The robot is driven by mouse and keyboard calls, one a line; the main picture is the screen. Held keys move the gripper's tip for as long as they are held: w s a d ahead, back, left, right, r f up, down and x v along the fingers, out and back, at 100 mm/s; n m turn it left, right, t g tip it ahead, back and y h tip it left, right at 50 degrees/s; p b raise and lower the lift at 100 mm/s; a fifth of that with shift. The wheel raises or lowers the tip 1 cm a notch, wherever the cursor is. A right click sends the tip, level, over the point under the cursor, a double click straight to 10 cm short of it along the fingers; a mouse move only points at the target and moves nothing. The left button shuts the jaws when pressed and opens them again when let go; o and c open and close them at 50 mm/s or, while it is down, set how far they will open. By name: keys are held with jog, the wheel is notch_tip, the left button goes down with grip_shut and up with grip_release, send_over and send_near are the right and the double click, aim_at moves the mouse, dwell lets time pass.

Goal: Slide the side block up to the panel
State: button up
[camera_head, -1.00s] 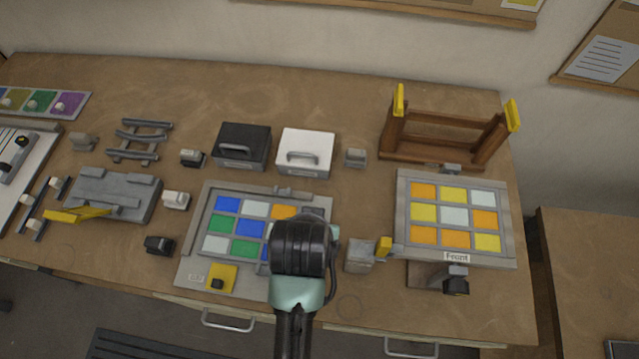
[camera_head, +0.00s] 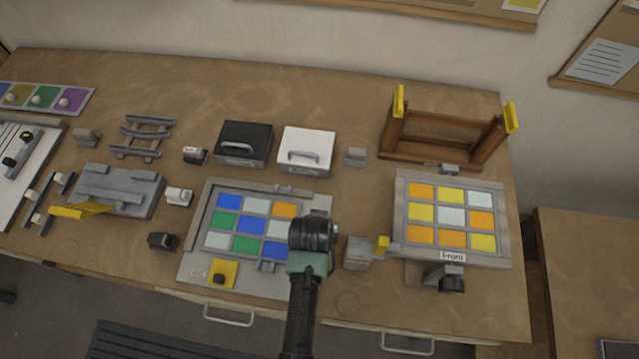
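The likely side block is a grey block (camera_head: 358,254) with a yellow tab (camera_head: 382,246) on its right side. It stands just left of the raised panel (camera_head: 400,215) marked "Front", which holds orange, yellow and pale tiles. The tab is close to the panel's left edge; I cannot tell whether they touch. My gripper (camera_head: 314,236) is left of the block, over the right edge of a second, flat panel (camera_head: 208,205) with blue, green, pale and orange tiles. My gripper's fingers are hidden beneath its black body, so its opening and any hold do not show.
A black box (camera_head: 243,143) and a white box (camera_head: 307,150) stand behind the flat panel. A brown wooden stand (camera_head: 440,150) is at the back right. A dark clamp-like part (camera_head: 452,281) is at the raised panel's front. Bare table (camera_head: 350,305) lies in front of the block.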

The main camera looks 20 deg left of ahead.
jog(key=shift+w+f, duration=0.2)
jog(key=shift+f, duration=0.1)
grip_shut()
dwell(1.4)
